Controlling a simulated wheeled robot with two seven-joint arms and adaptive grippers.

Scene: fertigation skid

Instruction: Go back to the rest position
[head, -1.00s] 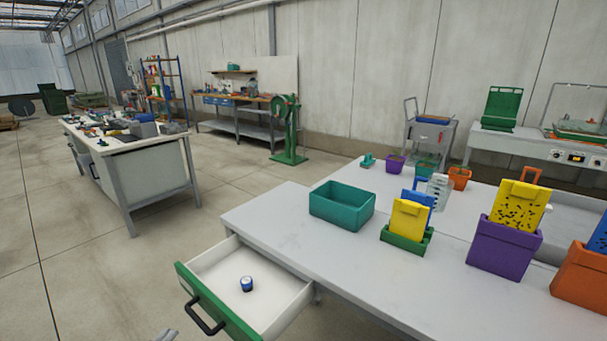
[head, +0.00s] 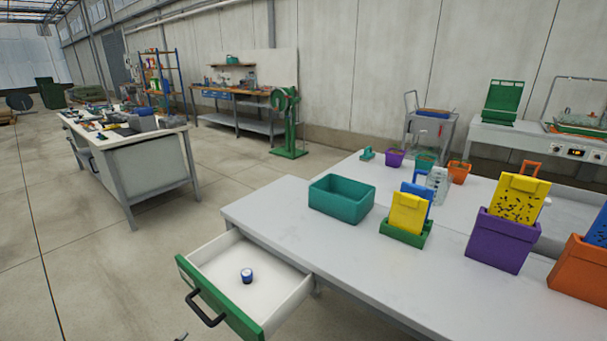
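A small grey tip, seemingly part of one of my grippers (head: 181,337), shows at the bottom edge, below the drawer; too little is visible to tell its state. My other gripper is out of view. The drawer (head: 222,259) with a green front and black handle is pulled out from the white table (head: 300,232). A small blue and white round item (head: 246,276) lies inside the drawer, with nothing touching it.
On the table stand a teal bin (head: 341,199), a yellow card in a green holder (head: 406,234), a purple box (head: 501,241) and an orange box (head: 583,280). A second workbench (head: 150,160) stands at left. The floor between is clear.

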